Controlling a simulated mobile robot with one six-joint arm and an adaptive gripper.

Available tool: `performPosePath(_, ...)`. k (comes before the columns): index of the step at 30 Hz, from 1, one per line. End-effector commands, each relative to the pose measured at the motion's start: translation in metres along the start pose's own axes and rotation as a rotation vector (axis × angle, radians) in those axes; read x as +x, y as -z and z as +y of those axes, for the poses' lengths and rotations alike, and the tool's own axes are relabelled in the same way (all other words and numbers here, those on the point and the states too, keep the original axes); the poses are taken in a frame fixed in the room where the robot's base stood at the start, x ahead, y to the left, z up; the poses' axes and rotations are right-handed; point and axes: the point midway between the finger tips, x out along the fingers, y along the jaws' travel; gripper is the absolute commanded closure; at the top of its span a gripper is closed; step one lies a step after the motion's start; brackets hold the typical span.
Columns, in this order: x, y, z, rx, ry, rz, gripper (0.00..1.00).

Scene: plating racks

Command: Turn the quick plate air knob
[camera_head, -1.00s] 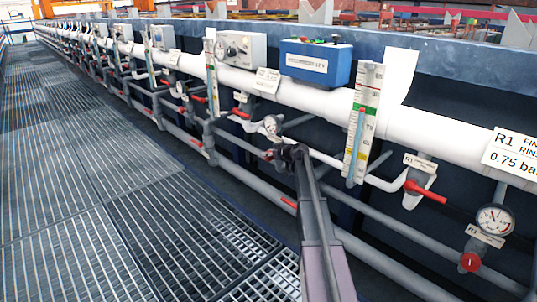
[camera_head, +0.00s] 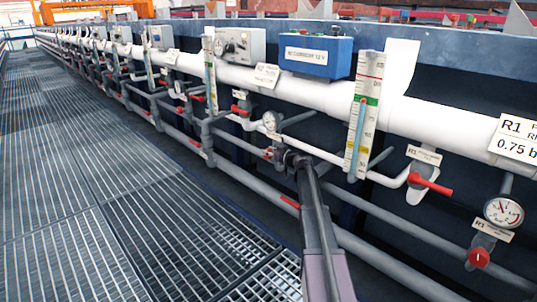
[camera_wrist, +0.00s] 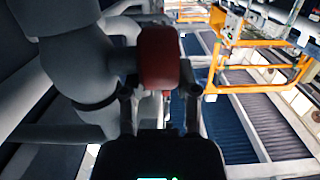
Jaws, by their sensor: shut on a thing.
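A red knob (camera_wrist: 160,57) on a grey pipe fitting (camera_wrist: 75,65) fills the upper middle of the wrist view. My gripper (camera_wrist: 158,92) is shut on this red knob, with one finger on each side of it. In the head view my gripper (camera_head: 284,158) is at the grey pipework below a small round gauge (camera_head: 270,121). A bit of red (camera_head: 268,154) shows just left of it there; the rest of the knob is hidden behind the gripper. No label naming the knob is readable.
A thick white pipe (camera_head: 430,122) runs along the blue wall above my arm. A scaled flow tube (camera_head: 363,117), a red-handled valve (camera_head: 430,183) and another gauge (camera_head: 503,211) with a red knob (camera_head: 478,257) are to the right. Grating floor (camera_head: 120,180) lies clear at left.

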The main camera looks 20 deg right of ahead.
Motion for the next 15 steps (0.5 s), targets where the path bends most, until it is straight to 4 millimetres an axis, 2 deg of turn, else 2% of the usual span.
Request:
performPosePath(5, 0.0018, 0.0008, -0.0007, 0.000, 0.002, 0.000, 1.00)
performPosePath(6, 0.0019, 0.0008, -0.0007, 0.000, 0.002, 0.000, 0.51)
performPosePath(9, 0.0016, 0.0006, -0.0006, 0.000, 0.002, -0.001, 0.26)
performPosePath(15, 0.0009, 0.0004, -0.0002, 0.000, 0.001, -0.001, 0.26)
